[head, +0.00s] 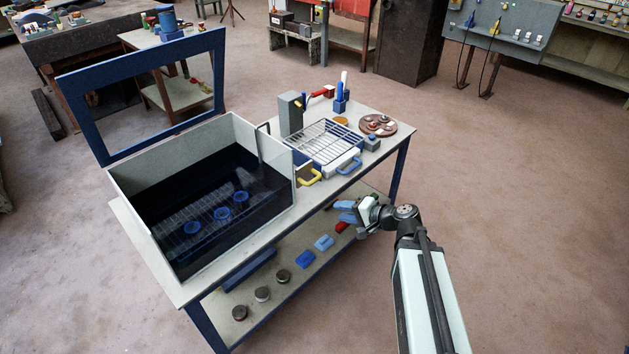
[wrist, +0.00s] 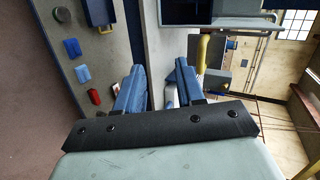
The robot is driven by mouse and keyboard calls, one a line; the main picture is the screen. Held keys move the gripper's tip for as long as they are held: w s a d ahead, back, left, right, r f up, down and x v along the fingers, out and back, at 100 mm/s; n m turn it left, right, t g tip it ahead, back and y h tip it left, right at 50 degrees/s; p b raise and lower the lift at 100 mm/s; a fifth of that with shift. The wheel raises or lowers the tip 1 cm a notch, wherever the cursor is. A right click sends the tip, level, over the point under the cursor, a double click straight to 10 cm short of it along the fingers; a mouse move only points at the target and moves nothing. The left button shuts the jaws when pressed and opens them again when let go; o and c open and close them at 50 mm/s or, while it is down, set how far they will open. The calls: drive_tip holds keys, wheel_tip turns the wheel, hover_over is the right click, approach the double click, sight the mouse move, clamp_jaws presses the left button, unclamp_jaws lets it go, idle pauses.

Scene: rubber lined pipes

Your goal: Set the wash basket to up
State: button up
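The wash basket (head: 185,222) is a wire grid low inside the dark interior of a white-walled tank (head: 268,232) on the left of the bench. Several blue rings (head: 222,214) rest on it. A dark bent rod (head: 259,143) rises at the tank's right wall; I cannot tell if it joins the basket. A yellow handle (head: 310,178) sits just right of the tank and also shows in the wrist view (wrist: 202,54), beyond the right finger. My gripper (head: 343,211) is open and empty off the bench's front edge, apart from the handle.
A blue-framed lid (head: 148,87) stands raised behind the tank. A wire rack (head: 328,141) with a blue handle (head: 348,166), a grey post (head: 290,113) and a round brown tray (head: 391,130) share the bench. Pucks and blocks lie on the lower shelf (head: 268,313). The floor right is clear.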

sight(314, 180)
drive_tip(key=w+r+m+t, duration=0.2)
drive_tip(key=w+r+t, duration=0.1)
drive_tip(key=r, duration=0.1)
drive_tip(key=shift+y, duration=0.3)
drive_tip(key=x, duration=1.3)
drive_tip(key=shift+w+r, duration=0.15)
drive_tip(key=shift+w, duration=0.1)
drive_tip(key=shift+c, duration=0.4)
clamp_jaws()
